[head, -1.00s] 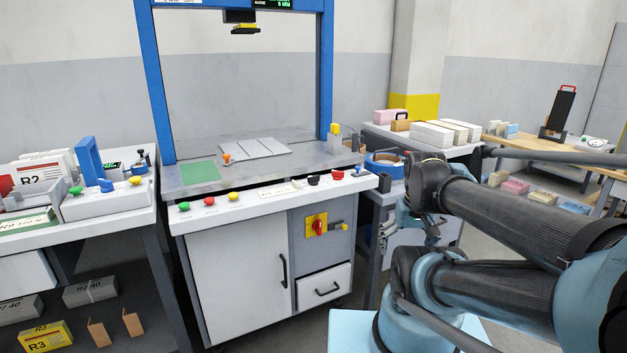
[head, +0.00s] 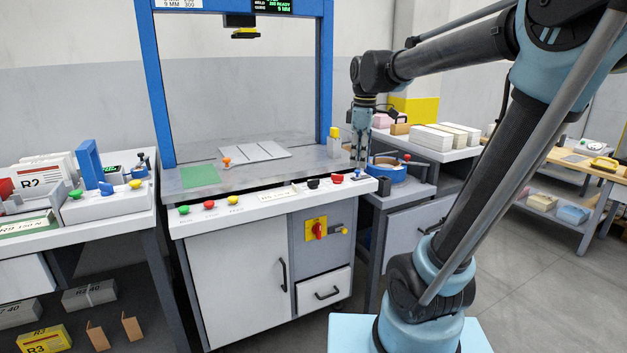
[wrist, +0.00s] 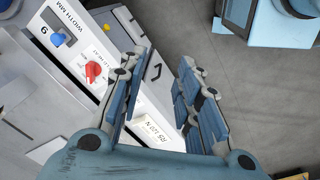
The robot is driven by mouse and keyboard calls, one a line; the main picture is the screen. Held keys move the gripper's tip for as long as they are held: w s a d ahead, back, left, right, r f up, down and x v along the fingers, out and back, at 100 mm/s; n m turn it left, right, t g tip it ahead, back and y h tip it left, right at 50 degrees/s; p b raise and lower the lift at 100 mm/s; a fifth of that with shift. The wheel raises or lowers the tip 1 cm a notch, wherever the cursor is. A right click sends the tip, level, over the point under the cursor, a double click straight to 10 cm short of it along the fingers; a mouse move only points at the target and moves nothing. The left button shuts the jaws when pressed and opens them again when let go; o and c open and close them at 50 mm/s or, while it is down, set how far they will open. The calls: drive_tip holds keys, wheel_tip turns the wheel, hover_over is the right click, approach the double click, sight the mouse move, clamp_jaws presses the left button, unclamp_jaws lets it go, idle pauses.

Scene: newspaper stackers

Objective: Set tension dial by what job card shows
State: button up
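My gripper (head: 360,160) points down over the right end of the strapping machine's white control panel (head: 250,203). The wrist view shows its fingers (wrist: 163,60) spread apart with nothing between them. A black knob (head: 313,183) and a red knob (head: 337,177) stand on the panel, left of the gripper. The red knob (wrist: 92,71) also shows in the wrist view, left of the fingers; the black knob seems hidden there. A white card (head: 273,195) lies left of the black knob. In the wrist view the card (wrist: 160,133) seems to read "R5 120 N", partly unclear.
A blue slider (wrist: 58,39) marked "WIDTH MM" sits at the panel's right end. Green (head: 184,209), red (head: 209,205) and yellow (head: 233,200) buttons line its left. A blue strap coil (head: 387,170) stands right of the machine. The blue arch frame rises behind the panel.

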drive_tip(key=w+a+r+n, duration=0.3)
drive_tip(key=w+a+n, duration=0.2)
drive_tip(key=w+a, duration=0.15)
drive_tip(key=n, duration=0.4)
approach(313, 183)
drive_tip(key=shift+g, duration=0.4)
drive_tip(key=f, duration=0.2)
drive_tip(key=w+f, duration=0.1)
drive_tip(key=f, duration=0.5)
drive_tip(key=shift+w, duration=0.3)
clamp_jaws()
